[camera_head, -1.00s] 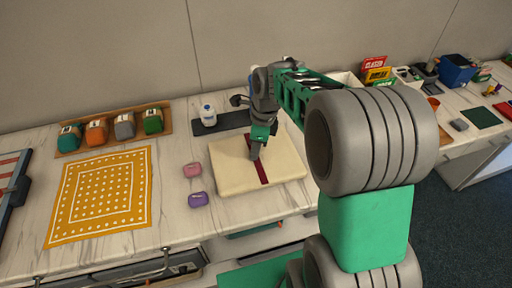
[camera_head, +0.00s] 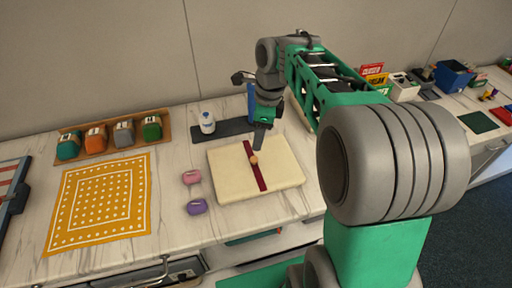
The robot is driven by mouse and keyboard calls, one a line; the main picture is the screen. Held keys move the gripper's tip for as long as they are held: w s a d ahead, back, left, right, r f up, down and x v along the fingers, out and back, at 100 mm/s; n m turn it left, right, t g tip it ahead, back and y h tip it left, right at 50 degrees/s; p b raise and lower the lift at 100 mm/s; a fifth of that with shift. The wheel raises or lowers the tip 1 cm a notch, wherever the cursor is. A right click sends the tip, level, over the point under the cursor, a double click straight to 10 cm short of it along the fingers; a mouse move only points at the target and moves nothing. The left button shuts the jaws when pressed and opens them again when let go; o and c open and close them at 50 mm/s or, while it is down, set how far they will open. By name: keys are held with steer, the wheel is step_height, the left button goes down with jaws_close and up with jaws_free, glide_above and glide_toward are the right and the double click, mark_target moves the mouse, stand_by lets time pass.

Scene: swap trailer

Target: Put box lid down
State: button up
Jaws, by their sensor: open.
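The box lid (camera_head: 228,174) is a cream, flat square with a dark red band and a small orange-brown knob in its middle. It lies flat on the counter in the head view. Whether a box is under it cannot be seen. My gripper (camera_head: 259,141) is open and empty, above the lid's far edge and apart from the knob. My arm hides the area to the right of the lid.
A pink item (camera_head: 191,177) and a purple item (camera_head: 196,207) lie left of the lid. A white bottle (camera_head: 207,124) stands on a dark mat (camera_head: 236,127) behind. A yellow dotted cloth (camera_head: 100,201) lies left, below a wooden tray (camera_head: 167,117) with several coloured items.

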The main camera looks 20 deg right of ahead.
steer(key=s+a+f+n+t+h, duration=0.1)
steer(key=s+f+n+t, duration=0.1)
steer(key=s+n, duration=1.1)
steer(key=n, duration=0.9)
steer(key=shift+s+a+n+h, duration=0.15)
steer(key=shift+a+n+h, duration=0.15)
